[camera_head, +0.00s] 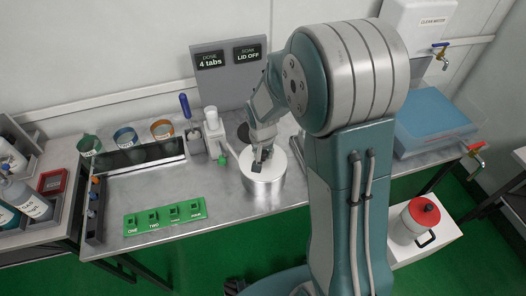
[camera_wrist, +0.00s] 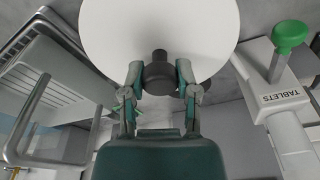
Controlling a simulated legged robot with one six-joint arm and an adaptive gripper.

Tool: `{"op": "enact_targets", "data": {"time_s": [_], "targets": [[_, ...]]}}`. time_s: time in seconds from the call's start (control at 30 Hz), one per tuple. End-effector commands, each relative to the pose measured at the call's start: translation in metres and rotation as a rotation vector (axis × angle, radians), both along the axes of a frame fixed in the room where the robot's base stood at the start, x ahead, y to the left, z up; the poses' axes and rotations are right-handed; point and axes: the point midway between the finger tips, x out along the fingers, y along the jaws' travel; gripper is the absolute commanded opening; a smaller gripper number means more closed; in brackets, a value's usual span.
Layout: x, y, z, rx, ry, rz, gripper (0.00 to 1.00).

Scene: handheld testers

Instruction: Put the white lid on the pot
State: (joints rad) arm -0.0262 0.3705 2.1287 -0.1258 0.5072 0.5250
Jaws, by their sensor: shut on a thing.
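The white lid (camera_head: 275,161) is a round disc with a dark knob. It lies over the mouth of the metal pot (camera_head: 263,192) on the bench; I cannot tell whether it rests on the rim or is just above it. My gripper (camera_head: 262,155) is over the lid's middle. The wrist view shows the lid (camera_wrist: 160,22) and its dark knob (camera_wrist: 159,74) between the two fingers of my gripper (camera_wrist: 159,82), which is shut on the knob. The pot is hidden behind the lid in the wrist view.
A white tablet dispenser (camera_head: 213,128) with a green knob stands left of the pot; it shows in the wrist view (camera_wrist: 285,95). A green numbered block (camera_head: 165,217) lies front left. A panel (camera_head: 228,75) reading "4 tabs" and "LID OFF" stands behind.

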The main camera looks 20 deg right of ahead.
Motion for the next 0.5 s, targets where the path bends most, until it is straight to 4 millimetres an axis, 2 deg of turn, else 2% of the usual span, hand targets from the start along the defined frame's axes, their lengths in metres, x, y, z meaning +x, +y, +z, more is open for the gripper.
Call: {"op": "enact_targets", "data": {"time_s": [0.2,0.23,0.3,0.5], "targets": [[-0.0002,0.0,-0.0055,0.0,0.0,0.0,0.0],[-0.0002,0.0,-0.0054,0.0,0.0,0.0,0.49],[-0.0002,0.0,-0.0051,0.0,0.0,0.0,0.74],[0.0,0.0,-0.0053,0.0,0.0,0.0,0.74]]}}
